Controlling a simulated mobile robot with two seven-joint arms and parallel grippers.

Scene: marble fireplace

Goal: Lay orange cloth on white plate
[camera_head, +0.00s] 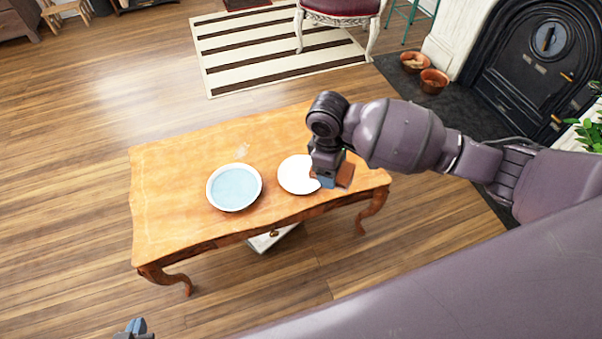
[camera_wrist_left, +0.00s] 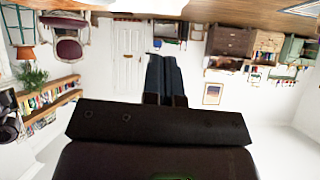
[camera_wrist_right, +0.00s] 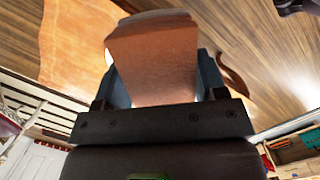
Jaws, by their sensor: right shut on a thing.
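The white plate (camera_head: 294,173) lies on the wooden table (camera_head: 170,175), right of the middle. My right gripper (camera_head: 327,181) is over the plate's right edge. It is shut on the orange cloth (camera_head: 346,175), which sticks out to the right of the fingers. In the right wrist view the cloth (camera_wrist_right: 155,62) spans the space between the blue fingers (camera_wrist_right: 158,85). I cannot tell whether the cloth touches the plate. My left gripper (camera_head: 133,328) is low at the bottom left, away from the table. In the left wrist view its fingers (camera_wrist_left: 166,80) are together and empty.
A pale blue bowl (camera_head: 235,187) stands on the table left of the plate. The table's left part is bare. A striped rug (camera_head: 270,50) and a red-seated chair (camera_head: 342,8) are behind. Terracotta pots (camera_head: 433,80) stand near the black fireplace (camera_head: 530,70) at the right.

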